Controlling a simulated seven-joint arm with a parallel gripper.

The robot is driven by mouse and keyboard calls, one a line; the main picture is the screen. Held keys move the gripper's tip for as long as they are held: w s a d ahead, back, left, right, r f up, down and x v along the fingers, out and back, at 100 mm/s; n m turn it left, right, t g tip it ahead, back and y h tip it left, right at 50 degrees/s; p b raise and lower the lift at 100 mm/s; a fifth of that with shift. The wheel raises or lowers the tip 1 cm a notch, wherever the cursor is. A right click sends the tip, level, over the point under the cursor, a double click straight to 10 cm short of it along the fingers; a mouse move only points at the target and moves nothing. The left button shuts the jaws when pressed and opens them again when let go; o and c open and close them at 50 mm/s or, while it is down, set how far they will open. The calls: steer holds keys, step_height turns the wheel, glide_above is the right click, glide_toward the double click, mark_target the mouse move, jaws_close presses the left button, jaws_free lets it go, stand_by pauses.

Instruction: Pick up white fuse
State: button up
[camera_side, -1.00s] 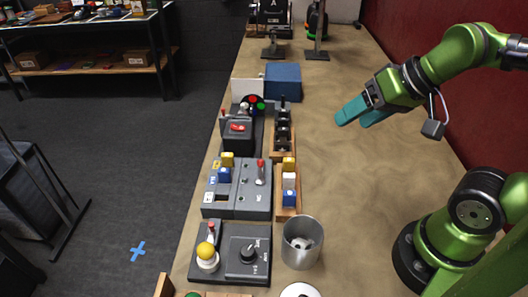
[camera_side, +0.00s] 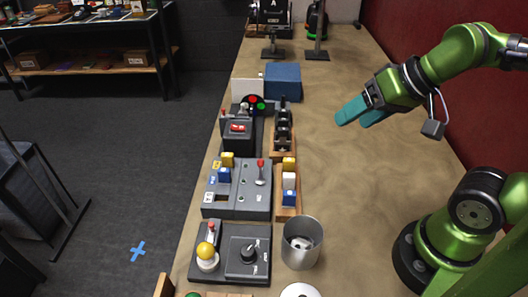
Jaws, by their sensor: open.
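The white fuse (camera_side: 289,180) stands in a wooden rack (camera_side: 283,211), between a yellow fuse (camera_side: 289,163) behind it and a blue fuse (camera_side: 289,197) in front of it. Left of the rack is a grey fuse panel (camera_side: 257,203) with a yellow fuse (camera_side: 227,159) and a blue fuse (camera_side: 224,174) in it, a red-knobbed lever (camera_side: 260,171) and a white-marked slot (camera_side: 209,198). My gripper (camera_side: 352,117) has teal fingers and is open and empty. It hangs above the table, to the right of and farther back than the rack.
A metal cup (camera_side: 301,243) with something inside stands in front of the rack. A panel with a yellow button (camera_side: 206,251) and black dial (camera_side: 248,253) is at front left. Behind are a black box with a red switch (camera_side: 238,128), a dark holder (camera_side: 283,130) and a blue box (camera_side: 283,81). The right tabletop is clear.

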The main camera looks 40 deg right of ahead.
steer(key=shift+c, duration=0.4)
steer(key=shift+c, duration=1.1)
